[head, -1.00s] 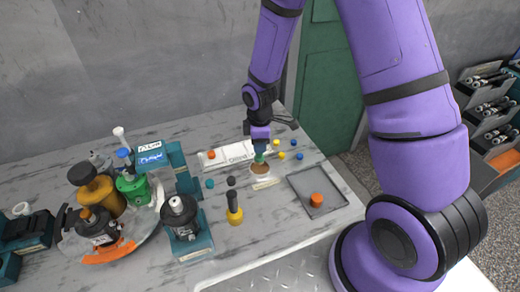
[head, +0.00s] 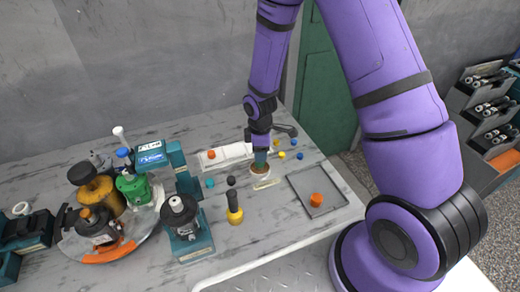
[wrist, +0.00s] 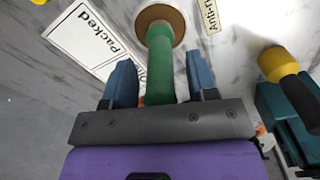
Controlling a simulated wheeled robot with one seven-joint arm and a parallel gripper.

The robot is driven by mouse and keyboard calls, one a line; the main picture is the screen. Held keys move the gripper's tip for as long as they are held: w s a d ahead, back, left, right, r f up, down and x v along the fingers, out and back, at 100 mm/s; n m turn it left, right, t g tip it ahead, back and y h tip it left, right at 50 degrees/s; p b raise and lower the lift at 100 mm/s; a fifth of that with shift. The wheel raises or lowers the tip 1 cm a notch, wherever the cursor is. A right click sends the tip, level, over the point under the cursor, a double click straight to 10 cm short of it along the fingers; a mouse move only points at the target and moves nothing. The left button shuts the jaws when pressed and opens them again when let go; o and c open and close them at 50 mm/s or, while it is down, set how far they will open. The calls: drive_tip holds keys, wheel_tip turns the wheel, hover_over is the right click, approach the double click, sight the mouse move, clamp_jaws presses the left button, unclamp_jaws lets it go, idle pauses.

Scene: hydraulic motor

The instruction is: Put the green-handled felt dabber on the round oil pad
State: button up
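The green-handled felt dabber (head: 261,161) stands upright on the round oil pad (head: 260,174) on the bench. In the wrist view the green handle (wrist: 165,75) runs down to the round brown pad (wrist: 160,13), and its lower end rests over the pad's middle. My gripper (head: 261,153) is directly above the pad, around the handle. In the wrist view its two blue fingers (wrist: 162,80) stand on either side of the handle, with a narrow gap showing on each side. The felt end is hidden.
A white label plate (head: 228,153) lies behind the pad. A grey tray (head: 333,185) with an orange knob (head: 316,200) is at right. A yellow-and-black tool (head: 234,208) stands in front left. A round carousel with motor parts (head: 108,250) fills the left.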

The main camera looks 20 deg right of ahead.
drive_tip(key=s+d+r+m+t, duration=0.1)
drive_tip(key=s+r+m, duration=0.1)
drive_tip(key=r, duration=1)
drive_tip(key=s+d+r+m+t, duration=0.1)
drive_tip(key=s+d+r+m, duration=0.1)
drive_tip(key=r, duration=1)
drive_tip(key=s+d+r+m+t, duration=0.3)
drive_tip(key=s+r+m, duration=0.7)
drive_tip(key=s+r, duration=0.7)
drive_tip(key=s, duration=0.4)
drive_tip(key=shift+d, duration=0.4)
